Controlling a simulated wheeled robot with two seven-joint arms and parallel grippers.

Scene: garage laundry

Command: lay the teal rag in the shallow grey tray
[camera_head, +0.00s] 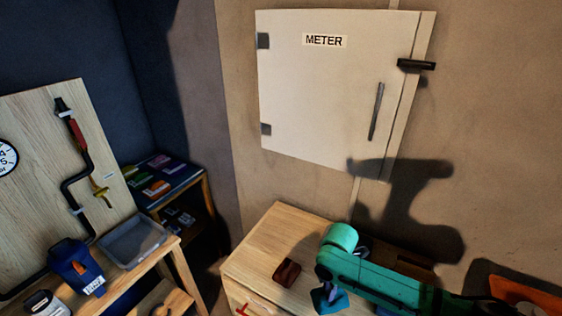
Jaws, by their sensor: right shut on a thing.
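The shallow grey tray (132,241) lies on the wooden bench at the left, and its inside looks empty. My right arm comes in from the lower right, over the wooden cabinet top. Its gripper (325,286) points down near the cabinet's front and is shut on the teal rag (329,303). The rag shows as a small blue-teal bunch below the jaws, and part of it is hidden by the gripper. The tray is well to the left of the gripper. My left gripper is not in view.
A dark red-brown block (287,273) sits on the cabinet top (262,248), left of my gripper. A blue container (77,268) stands left of the tray. A gap separates bench and cabinet. A white METER door (325,95) is on the wall behind.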

